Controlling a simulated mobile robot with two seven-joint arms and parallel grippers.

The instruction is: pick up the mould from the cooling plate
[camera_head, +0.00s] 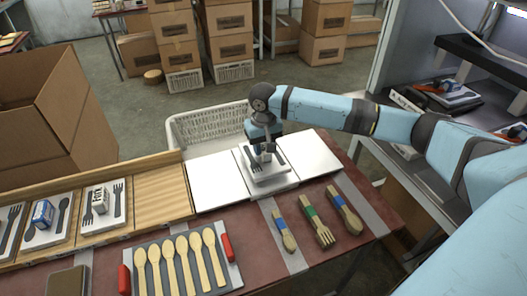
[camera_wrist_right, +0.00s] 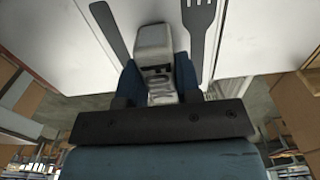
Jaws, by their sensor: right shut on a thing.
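The mould (camera_head: 272,176) is a pale square block with dark fork and spoon shapes on its top and a raised grip block in the middle. It is at the middle one of three white cooling plates (camera_head: 247,188); I cannot tell whether it touches the plate. My right gripper (camera_head: 264,155) points down over it, shut on the grip block. In the right wrist view the pale grip block (camera_wrist_right: 154,45) sits between the blue fingers of the gripper (camera_wrist_right: 157,82), with the dark fork shape (camera_wrist_right: 198,30) beside it. My left gripper is not in view.
A wooden rail (camera_head: 160,192) on the left holds similar moulds (camera_head: 102,205). In front lie a tray of wooden spoons (camera_head: 168,270) and several loose utensils (camera_head: 318,228). A white basket (camera_head: 205,125) stands behind the plates. The left plate (camera_head: 215,180) and right plate (camera_head: 318,155) are bare.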

